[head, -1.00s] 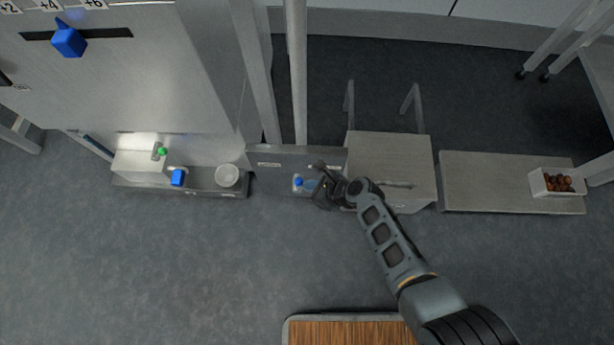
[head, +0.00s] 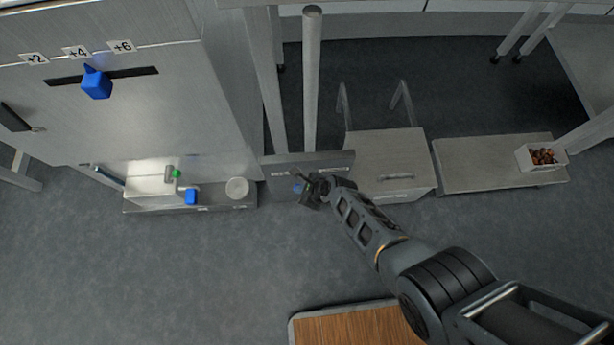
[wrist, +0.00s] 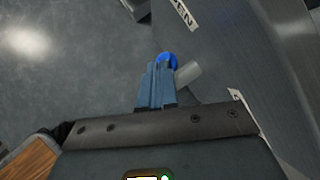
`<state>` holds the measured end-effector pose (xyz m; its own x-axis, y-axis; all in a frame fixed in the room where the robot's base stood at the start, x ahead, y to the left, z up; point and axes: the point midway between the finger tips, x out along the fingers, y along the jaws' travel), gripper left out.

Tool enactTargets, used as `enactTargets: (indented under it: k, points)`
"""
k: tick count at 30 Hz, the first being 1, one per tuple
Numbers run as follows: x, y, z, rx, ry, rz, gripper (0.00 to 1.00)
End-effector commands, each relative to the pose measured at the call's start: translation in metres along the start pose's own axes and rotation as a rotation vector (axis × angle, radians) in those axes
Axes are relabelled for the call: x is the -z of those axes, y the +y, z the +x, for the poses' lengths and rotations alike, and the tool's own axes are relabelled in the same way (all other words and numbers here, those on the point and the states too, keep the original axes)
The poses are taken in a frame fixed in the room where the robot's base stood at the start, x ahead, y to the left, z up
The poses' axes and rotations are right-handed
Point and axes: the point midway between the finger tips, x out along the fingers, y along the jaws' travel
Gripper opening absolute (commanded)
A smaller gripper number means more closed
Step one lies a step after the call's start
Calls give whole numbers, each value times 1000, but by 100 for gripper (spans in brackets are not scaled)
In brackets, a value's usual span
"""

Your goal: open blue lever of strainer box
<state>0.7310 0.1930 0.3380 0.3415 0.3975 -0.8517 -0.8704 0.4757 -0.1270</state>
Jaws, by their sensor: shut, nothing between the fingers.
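The strainer box's blue lever knob (head: 297,188) shows just left of my gripper (head: 308,193) in the head view, low against a grey panel (head: 335,160). In the wrist view the round blue knob (wrist: 167,59) sits on a short pale shaft (wrist: 188,73). My gripper (wrist: 157,68) is shut and empty, its fingertips right at the knob and partly covering it. I cannot tell whether they touch. A white label ending in "EN" (wrist: 186,14) is on the panel beyond the knob.
Left of the panel, a low ledge holds a round white cup (head: 237,188), a blue block (head: 191,196) and a green knob (head: 176,173). A grey cabinet (head: 385,150) stands to the right, then a bench (head: 480,178) with a box of dates (head: 524,158).

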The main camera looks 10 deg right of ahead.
Motion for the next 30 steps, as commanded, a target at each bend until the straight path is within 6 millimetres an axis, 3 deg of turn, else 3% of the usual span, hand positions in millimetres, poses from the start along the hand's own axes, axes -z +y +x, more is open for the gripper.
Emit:
enactTargets:
  k: [12,30]
  points:
    - [-13,9,14,0,-1,0,0]
    - [-14,11,17,0,-1,0,0]
